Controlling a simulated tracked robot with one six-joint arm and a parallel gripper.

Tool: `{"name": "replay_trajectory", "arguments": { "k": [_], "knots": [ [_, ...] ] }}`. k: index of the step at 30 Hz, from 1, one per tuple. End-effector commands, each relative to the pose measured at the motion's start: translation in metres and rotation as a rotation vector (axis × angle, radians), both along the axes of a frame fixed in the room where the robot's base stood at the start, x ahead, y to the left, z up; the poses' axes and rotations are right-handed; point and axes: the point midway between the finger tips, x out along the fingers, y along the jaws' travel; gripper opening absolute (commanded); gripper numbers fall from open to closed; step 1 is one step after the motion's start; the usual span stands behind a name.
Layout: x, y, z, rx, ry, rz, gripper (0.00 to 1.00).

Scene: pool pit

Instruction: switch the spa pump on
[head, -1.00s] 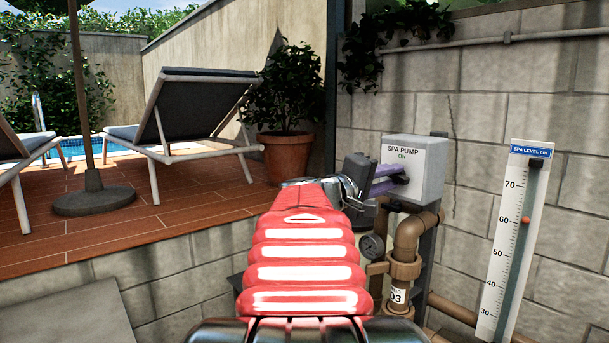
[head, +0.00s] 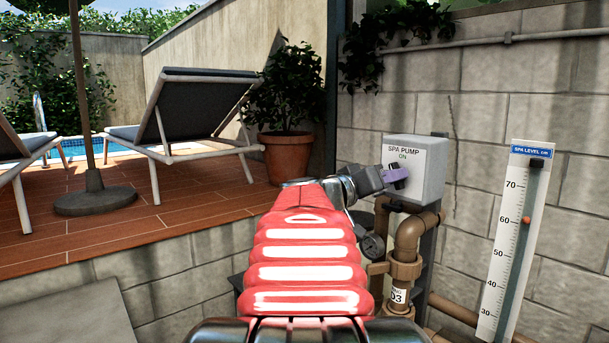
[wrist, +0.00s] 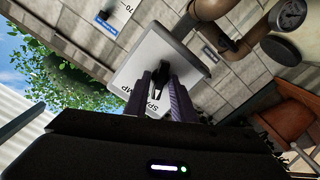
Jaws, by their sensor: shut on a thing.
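The spa pump switch box (head: 428,165) is a grey box on the block wall, lettered "SPA PUMP" with "ON" below. It also shows in the wrist view (wrist: 189,58), turned on its side. A black switch knob (wrist: 161,70) sticks out of its face. My gripper (wrist: 160,84) has purple fingers, one on each side of the knob, and is shut on it. In the head view my gripper (head: 392,175) is at the box face. The knob is mostly hidden there, so its exact setting is hard to read.
Brown pipes (head: 407,245) and a round gauge (head: 373,246) sit just below the box. A spa level scale (head: 515,235) stands to the right. A potted plant (head: 286,155) and a lounger (head: 190,110) are on the raised deck at left.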

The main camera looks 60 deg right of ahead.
Motion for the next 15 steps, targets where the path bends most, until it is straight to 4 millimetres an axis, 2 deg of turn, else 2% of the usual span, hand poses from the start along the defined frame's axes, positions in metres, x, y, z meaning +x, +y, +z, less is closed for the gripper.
{"name": "replay_trajectory", "arguments": {
  "k": [1,15],
  "knots": [
    [0.0001,-0.0009,-0.0058,-0.005,-0.033,-0.001,0.02],
    [0.0006,-0.0011,-0.0051,-0.148,-0.363,0.0,0.02]
  ]
}}
